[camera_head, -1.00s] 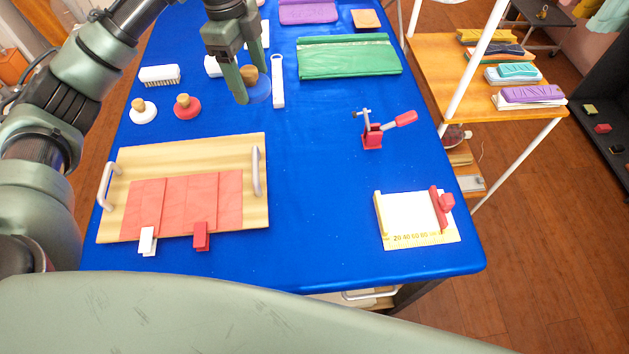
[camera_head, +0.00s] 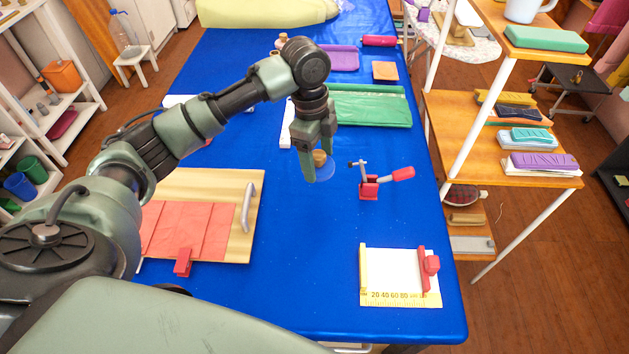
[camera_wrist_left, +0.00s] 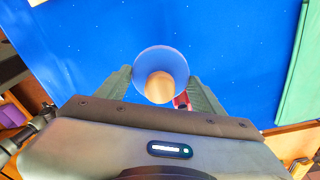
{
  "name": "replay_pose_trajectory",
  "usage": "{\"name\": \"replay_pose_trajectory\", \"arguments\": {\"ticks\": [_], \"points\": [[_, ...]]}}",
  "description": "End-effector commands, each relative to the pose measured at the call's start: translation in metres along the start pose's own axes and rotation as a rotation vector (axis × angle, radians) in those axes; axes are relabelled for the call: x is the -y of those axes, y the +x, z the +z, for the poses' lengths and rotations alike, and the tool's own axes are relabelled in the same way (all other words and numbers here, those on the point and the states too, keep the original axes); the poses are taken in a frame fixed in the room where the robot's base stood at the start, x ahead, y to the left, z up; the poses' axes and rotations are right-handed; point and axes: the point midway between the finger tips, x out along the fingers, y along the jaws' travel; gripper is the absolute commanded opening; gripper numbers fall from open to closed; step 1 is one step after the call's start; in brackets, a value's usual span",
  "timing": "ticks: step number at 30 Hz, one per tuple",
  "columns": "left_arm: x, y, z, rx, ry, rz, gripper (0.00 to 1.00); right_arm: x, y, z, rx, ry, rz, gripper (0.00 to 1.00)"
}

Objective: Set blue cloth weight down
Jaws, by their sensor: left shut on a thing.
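The blue cloth weight (camera_head: 318,172) is a translucent blue disc with a wooden knob. My left gripper (camera_head: 318,165) is shut on its knob, over the blue table between the wooden board and the red clamp. In the left wrist view the weight (camera_wrist_left: 160,66) sits between the fingers of my left gripper (camera_wrist_left: 164,88), with bare blue table around it. I cannot tell whether the disc touches the table. My right gripper is not in view.
A red toggle clamp (camera_head: 370,187) stands just right of the weight. A green folded cloth (camera_head: 372,106) lies behind it. The wooden board (camera_head: 208,190) with red cloth is at left, a white measuring card (camera_head: 392,272) at front right. The blue table (camera_head: 310,250) is clear in front.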

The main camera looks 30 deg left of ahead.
Motion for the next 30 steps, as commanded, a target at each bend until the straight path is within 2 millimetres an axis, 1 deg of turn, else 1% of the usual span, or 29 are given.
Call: {"name": "replay_pose_trajectory", "arguments": {"ticks": [1, 3, 7, 14, 22, 24, 30], "points": [[-0.001, 0.012, 0.001, -0.001, -0.001, 0.003, 0.0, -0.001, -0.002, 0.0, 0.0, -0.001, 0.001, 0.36], [-0.001, 0.028, 0.003, -0.001, -0.001, 0.002, 0.0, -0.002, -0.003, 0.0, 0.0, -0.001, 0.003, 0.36], [0.0, 0.049, 0.006, -0.001, 0.0, 0.0, 0.0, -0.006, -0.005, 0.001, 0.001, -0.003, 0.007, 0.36], [0.001, 0.065, 0.007, -0.002, 0.0, -0.001, 0.0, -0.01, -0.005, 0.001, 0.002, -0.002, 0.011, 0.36], [0.0, 0.1, 0.011, -0.002, 0.0, -0.001, 0.0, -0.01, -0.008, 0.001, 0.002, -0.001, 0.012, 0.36], [0.001, 0.103, 0.012, -0.001, 0.0, -0.003, 0.0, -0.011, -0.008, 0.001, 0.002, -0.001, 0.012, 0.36], [0.001, 0.102, 0.012, -0.001, 0.001, -0.003, 0.0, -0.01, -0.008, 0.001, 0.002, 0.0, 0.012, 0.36]]}}
